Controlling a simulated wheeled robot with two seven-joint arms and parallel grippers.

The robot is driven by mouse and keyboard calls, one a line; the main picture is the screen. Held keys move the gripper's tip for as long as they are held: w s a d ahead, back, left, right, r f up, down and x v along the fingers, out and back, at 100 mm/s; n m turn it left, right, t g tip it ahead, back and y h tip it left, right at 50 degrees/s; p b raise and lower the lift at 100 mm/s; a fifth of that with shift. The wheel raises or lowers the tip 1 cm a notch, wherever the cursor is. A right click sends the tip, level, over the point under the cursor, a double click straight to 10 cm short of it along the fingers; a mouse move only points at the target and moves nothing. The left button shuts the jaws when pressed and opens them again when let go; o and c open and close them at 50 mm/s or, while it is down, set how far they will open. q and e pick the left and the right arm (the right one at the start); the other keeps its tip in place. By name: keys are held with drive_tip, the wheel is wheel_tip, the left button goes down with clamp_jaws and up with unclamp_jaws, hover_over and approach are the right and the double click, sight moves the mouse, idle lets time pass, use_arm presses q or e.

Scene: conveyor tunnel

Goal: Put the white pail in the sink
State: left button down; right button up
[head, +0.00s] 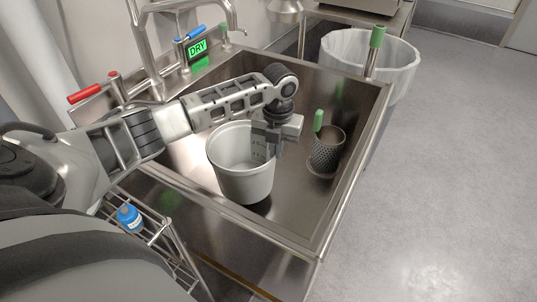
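The white pail (240,176) is upright within the sink's opening, toward its front left. Its base shows against the steel; I cannot tell whether it rests on the bottom or hangs just above it. The sink (312,215) is a deep stainless basin. My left gripper (266,143) reaches over from the left and points down at the pail's right rim. Its fingers straddle the rim and appear shut on the wall, with one finger inside the pail. The pail looks empty where its inside shows. My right gripper is out of view.
A perforated steel holder (326,154) with a green-handled tool stands in the sink's right part. A tall faucet (148,50), a red lever (86,94) and a green "DRY" sign (198,48) are behind. A lined bin (395,62) and a wire rack (165,235) flank the sink.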

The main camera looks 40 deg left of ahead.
use_arm(q)
wheel_tip(320, 180, down, 5)
drive_tip(key=shift+b, duration=0.3)
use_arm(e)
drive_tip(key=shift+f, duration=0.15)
use_arm(q)
drive_tip(key=shift+f, duration=0.1)
drive_tip(key=shift+f, duration=0.15)
drive_tip(key=c, duration=1.6)
unclamp_jaws()
drive_tip(key=shift+c, duration=0.2)
wheel_tip(320, 180, up, 12)
drive_tip(key=p, duration=0.1)
drive_tip(key=shift+r+p, duration=0.25)
drive_tip(key=shift+p, duration=0.1)
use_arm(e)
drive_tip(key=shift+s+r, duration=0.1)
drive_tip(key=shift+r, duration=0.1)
